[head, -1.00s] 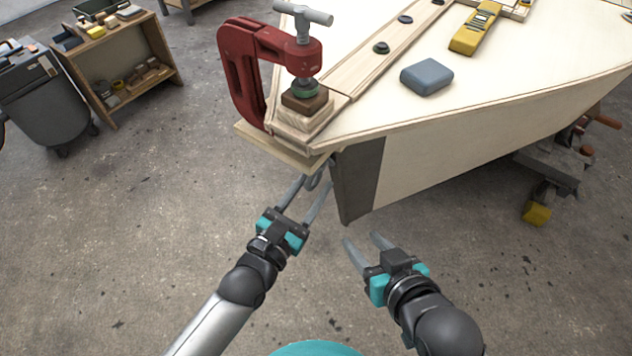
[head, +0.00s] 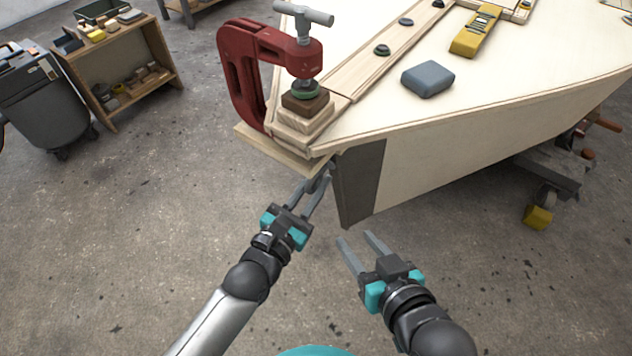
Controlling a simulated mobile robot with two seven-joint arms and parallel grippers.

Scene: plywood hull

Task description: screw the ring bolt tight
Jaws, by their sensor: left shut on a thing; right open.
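The ring bolt (head: 317,186) is a small dark grey ring under the bow end of the plywood hull (head: 440,175), next to the dark stem piece (head: 357,185). It is mostly hidden by fingers and hull. My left gripper (head: 314,182) is shut on the ring bolt, its fingers one on each side of the ring. How deep the bolt sits cannot be seen. My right gripper (head: 355,240) is open and empty, below and right of the stem piece, with its fingers apart and touching nothing.
A red clamp (head: 240,75) grips the bow corner over wood blocks (head: 305,115). A grey-blue block (head: 428,79) and a yellow tool (head: 476,30) lie on the hull top. A wooden shelf (head: 125,75) stands far left. The floor around my arms is clear.

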